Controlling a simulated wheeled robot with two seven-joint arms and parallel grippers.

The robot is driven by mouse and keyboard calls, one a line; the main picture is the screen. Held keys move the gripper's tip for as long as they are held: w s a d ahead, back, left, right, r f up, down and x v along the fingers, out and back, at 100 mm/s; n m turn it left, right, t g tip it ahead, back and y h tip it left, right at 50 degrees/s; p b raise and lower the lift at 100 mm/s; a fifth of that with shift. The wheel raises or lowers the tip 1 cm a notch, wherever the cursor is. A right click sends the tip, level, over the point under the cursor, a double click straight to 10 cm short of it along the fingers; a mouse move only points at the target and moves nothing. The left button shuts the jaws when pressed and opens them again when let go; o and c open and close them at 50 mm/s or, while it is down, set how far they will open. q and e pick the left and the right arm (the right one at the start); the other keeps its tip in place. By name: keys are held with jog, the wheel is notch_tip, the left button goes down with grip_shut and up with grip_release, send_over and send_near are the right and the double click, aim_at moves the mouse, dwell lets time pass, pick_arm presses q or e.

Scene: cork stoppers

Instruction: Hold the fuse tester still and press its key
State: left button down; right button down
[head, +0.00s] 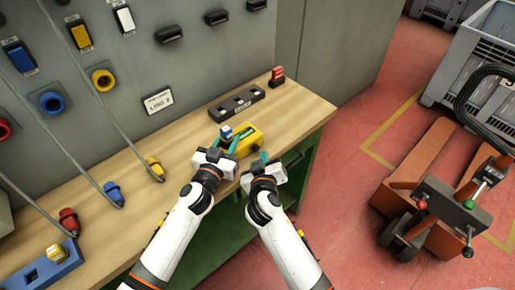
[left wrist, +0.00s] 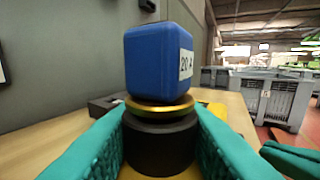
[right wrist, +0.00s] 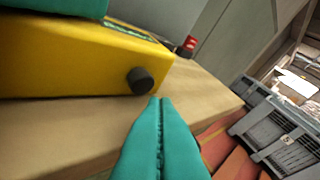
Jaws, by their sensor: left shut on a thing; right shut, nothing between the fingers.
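The yellow fuse tester (head: 249,139) lies on the wooden bench near its front edge. A blue block marked 20 A (left wrist: 160,62) stands upright on its brass ring and black collar (left wrist: 160,140); the block also shows in the head view (head: 226,132). My left gripper (head: 227,144) is shut on the black collar, one teal finger on each side. The tester's round black key (right wrist: 141,80) sticks out of its side in the right wrist view. My right gripper (right wrist: 160,101) is shut and empty, its tips just below and right of the key, seemingly apart from it.
A black socket strip (head: 237,103) and a red switch-like piece (head: 277,77) stand behind the tester. Corded plugs, yellow (head: 155,169), blue (head: 113,194) and red (head: 69,221), lie to the left. A blue holder (head: 40,272) sits at lower left. A pallet truck (head: 430,190) stands right.

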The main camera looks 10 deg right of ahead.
dwell(0.7)
jog(key=shift+w+a, duration=0.25)
jog(key=shift+w, duration=0.1)
jog(key=shift+w+a, duration=0.2)
jog(key=shift+w, duration=0.1)
dwell(0.5)
jog(key=shift+w+a+r, duration=0.35)
jog(key=shift+w+a, duration=0.05)
jog(key=shift+a, duration=0.1)
dwell(0.6)
jog(key=shift+s+d, duration=0.1)
jog(key=shift+s, duration=0.05)
jog(key=shift+s+d, duration=0.6)
jog(key=shift+s, duration=0.25)
jog(key=shift+s+d+f, duration=0.1)
